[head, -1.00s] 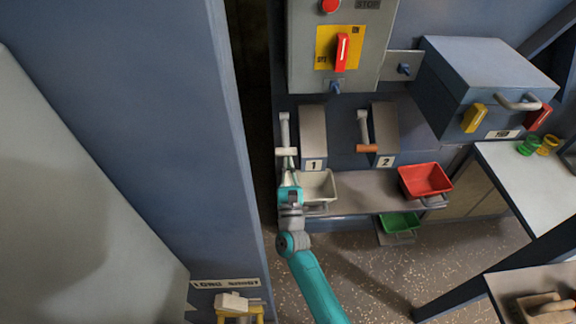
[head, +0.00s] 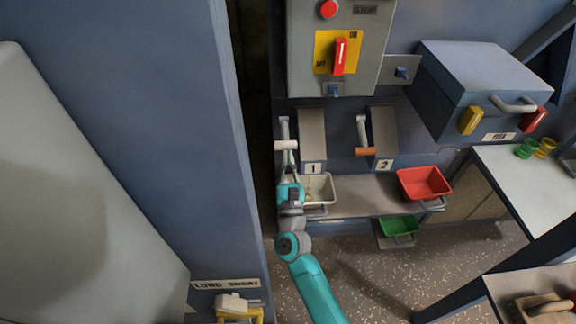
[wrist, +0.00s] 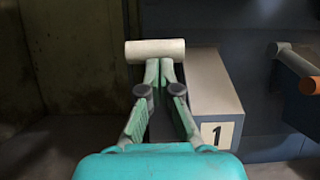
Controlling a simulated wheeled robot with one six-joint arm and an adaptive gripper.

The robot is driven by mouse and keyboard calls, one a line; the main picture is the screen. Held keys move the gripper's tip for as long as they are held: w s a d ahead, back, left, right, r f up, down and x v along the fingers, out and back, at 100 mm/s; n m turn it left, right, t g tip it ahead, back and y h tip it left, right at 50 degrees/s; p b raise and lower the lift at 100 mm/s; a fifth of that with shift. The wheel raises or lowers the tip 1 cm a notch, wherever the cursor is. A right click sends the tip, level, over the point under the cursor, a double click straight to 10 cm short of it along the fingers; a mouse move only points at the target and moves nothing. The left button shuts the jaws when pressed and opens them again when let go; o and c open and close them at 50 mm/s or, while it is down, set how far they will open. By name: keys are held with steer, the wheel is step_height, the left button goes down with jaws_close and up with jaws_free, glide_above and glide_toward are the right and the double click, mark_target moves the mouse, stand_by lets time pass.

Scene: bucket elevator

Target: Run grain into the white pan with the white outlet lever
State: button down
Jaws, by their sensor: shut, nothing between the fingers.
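The white outlet lever (head: 286,145) hangs on a grey arm at chute 1 (head: 312,135). In the wrist view its white handle (wrist: 155,50) lies crosswise just beyond my fingertips. My gripper (head: 289,168) is shut and empty, its tips (wrist: 160,64) close under the handle; they look to be touching it. The white pan (head: 320,187) stands on the shelf below chute 1, partly hidden by my gripper. A small tan patch shows inside the pan near my gripper; I cannot tell how much grain it is.
Chute 2 (head: 383,132) has an orange-handled lever (head: 364,151). A red pan (head: 424,182) stands on the shelf to the right, and a green pan (head: 398,226) sits lower. The control box (head: 300,50) is above. A blue wall (head: 120,130) stands close on the left.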

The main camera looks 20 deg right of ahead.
mark_target(288, 143)
step_height(288, 143, up, 6)
steer(key=shift+w+r, duration=0.1)
steer(key=shift+w, duration=0.05)
steer(key=shift+w+d+r, duration=0.1)
steer(key=shift+w+r, duration=0.15)
steer(key=shift+r, duration=0.3)
steer(key=shift+w+r, duration=0.2)
steer(key=shift+r, duration=0.55)
steer(key=shift+f, duration=0.1)
